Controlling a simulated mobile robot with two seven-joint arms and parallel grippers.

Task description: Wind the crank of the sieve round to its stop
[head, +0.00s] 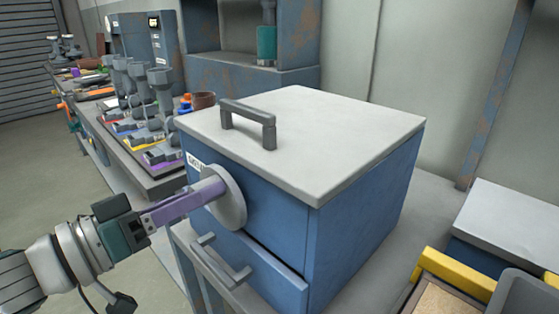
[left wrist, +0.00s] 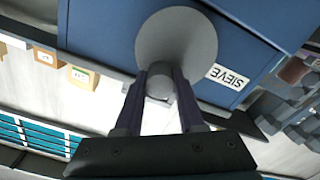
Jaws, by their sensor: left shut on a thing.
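The sieve (head: 315,230) is a blue box with a light grey lid and a dark handle on top. Its grey crank disc (head: 230,199) is on the front face, and the disc (left wrist: 176,40) also shows in the left wrist view beside a SIEVE label (left wrist: 228,78). My left gripper (head: 213,188) reaches in from the left with its purple fingers at the disc. In the left wrist view, the fingers are closed around the crank's round grey knob (left wrist: 160,84). The fingers hide most of the knob in the head view. My right gripper is not in view.
A drawer with a grey handle (head: 220,262) is below the disc. A bench with several grey devices (head: 160,100) runs along the back left. A yellow-edged tray (head: 455,272) and a grey-lidded box (head: 510,222) are at the right. The floor at left is clear.

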